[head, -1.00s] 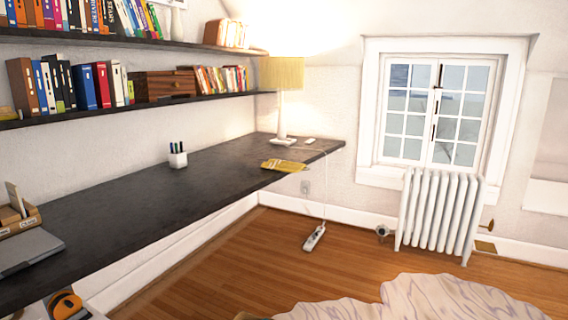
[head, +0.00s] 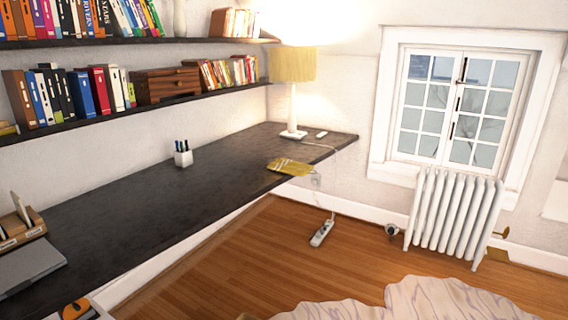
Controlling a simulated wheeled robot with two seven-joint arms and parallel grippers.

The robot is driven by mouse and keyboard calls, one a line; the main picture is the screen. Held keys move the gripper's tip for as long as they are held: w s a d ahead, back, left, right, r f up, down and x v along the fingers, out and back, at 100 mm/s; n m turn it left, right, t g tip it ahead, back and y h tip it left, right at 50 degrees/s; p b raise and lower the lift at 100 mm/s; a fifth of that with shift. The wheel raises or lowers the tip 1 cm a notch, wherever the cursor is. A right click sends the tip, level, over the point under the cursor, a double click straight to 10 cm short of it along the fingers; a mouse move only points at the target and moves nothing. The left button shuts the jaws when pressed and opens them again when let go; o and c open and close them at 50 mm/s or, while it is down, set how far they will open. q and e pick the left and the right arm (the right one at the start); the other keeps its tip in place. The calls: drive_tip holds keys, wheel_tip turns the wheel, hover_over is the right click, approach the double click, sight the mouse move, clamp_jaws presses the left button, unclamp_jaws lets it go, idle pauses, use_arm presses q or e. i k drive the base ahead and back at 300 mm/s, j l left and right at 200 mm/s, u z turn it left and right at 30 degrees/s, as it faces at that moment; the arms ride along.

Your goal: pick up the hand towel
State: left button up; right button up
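A folded yellow cloth, which looks like the hand towel (head: 289,167), lies near the front edge of the dark desk (head: 130,205), towards its far end. Part of it reaches over the desk edge. It lies in front of the lamp base. Neither of my grippers shows in the head view.
A lamp (head: 292,85) and a small white item (head: 321,134) stand behind the towel. A pen cup (head: 183,154) stands on the desk. A power strip (head: 321,233) lies on the wooden floor. A radiator (head: 448,213) is below the window. Pale patterned fabric (head: 430,300) is at the bottom right.

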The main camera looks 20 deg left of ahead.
sight(289, 166)
drive_tip(key=i+l+u, duration=0.3)
drive_tip(key=i+l, duration=0.2)
drive_tip(key=i, duration=0.35)
drive_tip(key=i+l+u, duration=0.3)
drive_tip(key=i+l, duration=0.4)
drive_tip(key=i, duration=0.05)
